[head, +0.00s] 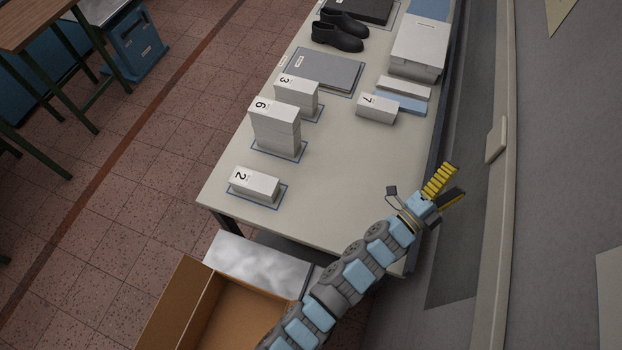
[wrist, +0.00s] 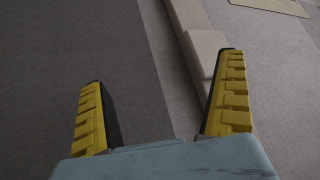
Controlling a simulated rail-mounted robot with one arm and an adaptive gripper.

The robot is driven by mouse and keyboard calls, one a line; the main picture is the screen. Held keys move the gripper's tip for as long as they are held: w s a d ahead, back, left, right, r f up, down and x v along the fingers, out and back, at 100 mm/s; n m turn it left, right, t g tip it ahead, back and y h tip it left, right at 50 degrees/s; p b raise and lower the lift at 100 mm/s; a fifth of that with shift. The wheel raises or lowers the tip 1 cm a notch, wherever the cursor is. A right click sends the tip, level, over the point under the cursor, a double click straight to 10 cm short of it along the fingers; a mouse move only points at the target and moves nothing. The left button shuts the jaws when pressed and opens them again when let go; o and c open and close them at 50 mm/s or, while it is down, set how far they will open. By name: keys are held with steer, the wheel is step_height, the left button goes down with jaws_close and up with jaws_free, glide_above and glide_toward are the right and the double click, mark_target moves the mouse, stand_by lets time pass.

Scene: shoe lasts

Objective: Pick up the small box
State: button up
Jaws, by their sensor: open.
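Several small white boxes lie or stand on the table in the head view; I cannot tell which one the task means. A single box marked 2 (head: 255,184) lies nearest the front left corner. A tall stack marked 6 (head: 276,128) stands behind it, and a shorter stack marked 3 (head: 297,95) stands further back. A box marked 7 (head: 377,107) lies to the right. My gripper (head: 457,180) is past the table's right edge, apart from all the boxes. In the wrist view my gripper (wrist: 165,68) is open, with nothing between its yellow fingers.
The table (head: 345,180) is bare at its front right. Black shoes (head: 338,36), a grey flat board (head: 323,72) and a larger lidded box (head: 419,46) are further back. An open cardboard box (head: 235,312) stands below the front edge. A grey wall (head: 565,200) is close on the right.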

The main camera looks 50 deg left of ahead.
steer(key=w+a+f+m+g+y+b, duration=0.15)
steer(key=a+f+g+y, duration=0.25)
steer(key=a+f, duration=0.4)
steer(key=w+a+f+n+g+y+b, duration=0.1)
steer(key=w+a+f+g+y+b, duration=0.2)
steer(key=a+f, duration=0.45)
steer(key=n+g+y+b, duration=0.3)
steer(key=g+y+b, duration=0.25)
steer(key=g, duration=1.55)
glide_toward(254, 180)
steer(key=x, duration=0.4)
steer(key=shift+s+a+f, duration=0.15)
steer(key=shift+s+f, duration=0.05)
steer(key=shift+x, duration=2.85)
